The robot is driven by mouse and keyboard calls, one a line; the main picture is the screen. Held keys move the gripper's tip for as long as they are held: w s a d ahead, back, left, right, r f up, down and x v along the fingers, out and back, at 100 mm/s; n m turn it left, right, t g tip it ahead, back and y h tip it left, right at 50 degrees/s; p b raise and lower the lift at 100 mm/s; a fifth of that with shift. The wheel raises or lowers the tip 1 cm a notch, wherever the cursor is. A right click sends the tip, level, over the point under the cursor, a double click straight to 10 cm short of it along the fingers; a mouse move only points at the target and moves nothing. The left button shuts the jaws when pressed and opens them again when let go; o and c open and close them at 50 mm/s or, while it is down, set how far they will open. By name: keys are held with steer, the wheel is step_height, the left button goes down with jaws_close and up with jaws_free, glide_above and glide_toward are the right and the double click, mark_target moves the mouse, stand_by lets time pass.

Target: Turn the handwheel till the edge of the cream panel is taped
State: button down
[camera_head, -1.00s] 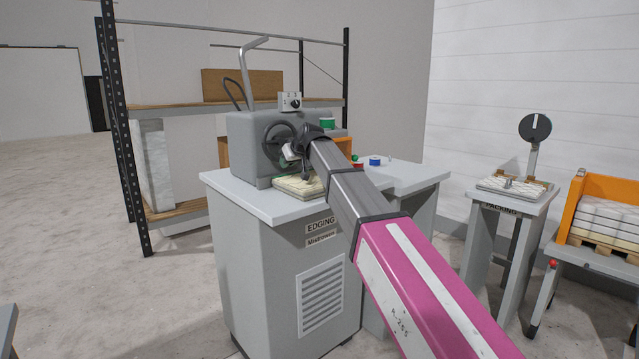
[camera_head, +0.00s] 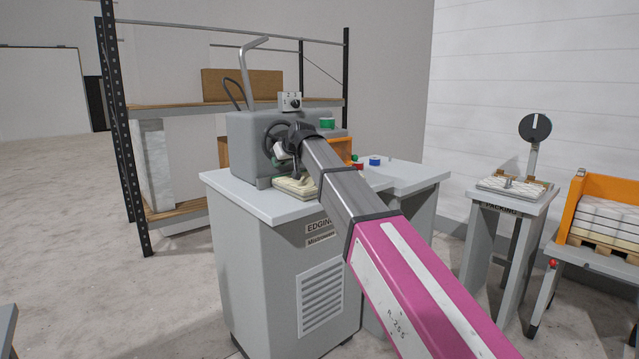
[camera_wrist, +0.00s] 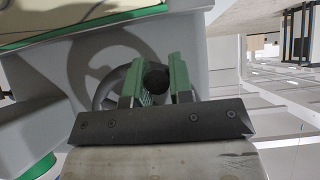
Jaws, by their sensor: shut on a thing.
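The dark handwheel (camera_head: 271,138) is on the front of the grey edging machine (camera_head: 243,135), partly hidden by my arm. In the wrist view the handwheel (camera_wrist: 97,68) shows behind my fingers, with its spokes partly covered. My gripper (camera_wrist: 156,78) has its green fingers closed on the wheel's round black knob (camera_wrist: 156,79). In the head view my gripper (camera_head: 286,150) is in front of the wheel. The cream panel (camera_head: 293,188) lies flat at the machine's foot. In the wrist view a cream surface with a green border (camera_wrist: 50,18) shows at the top left; its far edges are cut off.
The machine stands on a grey cabinet labelled EDGING (camera_head: 270,260). A green button (camera_head: 327,123) and a blue item (camera_head: 375,161) are right of the wheel. A packing stand (camera_head: 515,195) and orange rack (camera_head: 600,188) are farther right. Shelving (camera_head: 125,130) stands behind.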

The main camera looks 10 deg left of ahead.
steer(key=shift+s+a+r, duration=0.1)
steer(key=shift+s, duration=0.05)
steer(key=shift+s+a+r, duration=0.4)
steer(key=shift+s+r, duration=0.05)
steer(key=shift+r, duration=0.05)
steer(key=shift+s+a+r, duration=0.35)
steer(key=shift+s+r, duration=0.1)
steer(key=shift+r, duration=0.25)
stand_by(0.3)
steer(key=shift+s+a+r, duration=0.15)
steer(key=shift+r, duration=0.3)
steer(key=shift+s+a+r, duration=0.1)
steer(key=shift+r, duration=0.45)
